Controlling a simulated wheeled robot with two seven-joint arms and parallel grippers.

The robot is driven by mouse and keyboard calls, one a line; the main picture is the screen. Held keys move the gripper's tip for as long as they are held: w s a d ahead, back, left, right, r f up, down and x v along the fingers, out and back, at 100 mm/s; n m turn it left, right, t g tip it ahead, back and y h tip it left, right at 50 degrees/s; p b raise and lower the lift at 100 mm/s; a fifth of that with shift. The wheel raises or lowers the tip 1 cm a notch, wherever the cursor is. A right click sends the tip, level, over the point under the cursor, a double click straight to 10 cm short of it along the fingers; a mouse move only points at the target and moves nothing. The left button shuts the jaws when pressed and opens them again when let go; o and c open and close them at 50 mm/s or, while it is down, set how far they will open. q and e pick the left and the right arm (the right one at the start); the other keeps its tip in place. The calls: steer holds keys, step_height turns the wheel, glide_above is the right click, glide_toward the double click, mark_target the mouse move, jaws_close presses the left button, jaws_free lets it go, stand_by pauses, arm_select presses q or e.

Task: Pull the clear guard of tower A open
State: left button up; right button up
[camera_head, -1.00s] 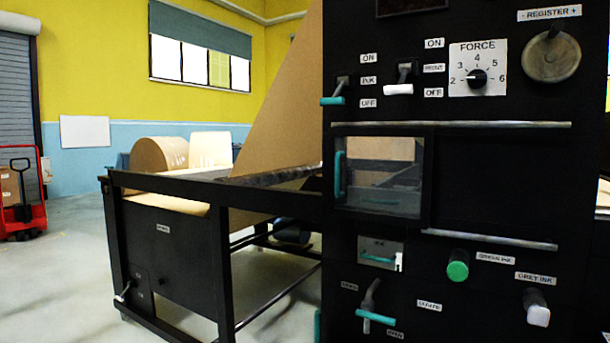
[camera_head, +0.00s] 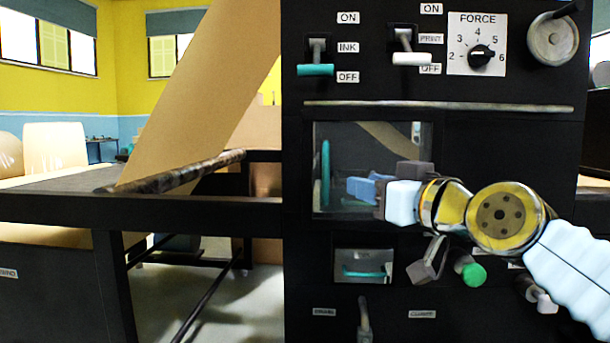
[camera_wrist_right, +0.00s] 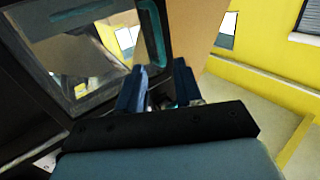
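The clear guard (camera_head: 350,150) is a see-through panel in a dark frame on the black tower face, and it looks shut. Its upright teal handle (camera_head: 325,172) is at the panel's left edge. The handle also shows in the right wrist view (camera_wrist_right: 152,32), beyond the fingertips. My right gripper (camera_head: 352,190) is in front of the panel, its blue fingers pointing left, just right of the handle in the picture. In the wrist view the fingers (camera_wrist_right: 158,80) stand apart and appear empty. My right arm hides the panel's lower right. My left gripper is not in view.
Above are a teal ink lever (camera_head: 315,70), a white print lever (camera_head: 411,59) and a force dial (camera_head: 481,57). A horizontal rail (camera_head: 437,107) crosses above the guard. Below is a small window with a teal handle (camera_head: 364,273). A brown paper web (camera_head: 200,95) rises at left.

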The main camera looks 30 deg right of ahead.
mark_target(328, 175)
steer(key=w+p, duration=0.2)
steer(key=w, duration=1.1)
steer(key=shift+a+f, duration=0.1)
steer(key=shift+a, duration=0.05)
jaws_close()
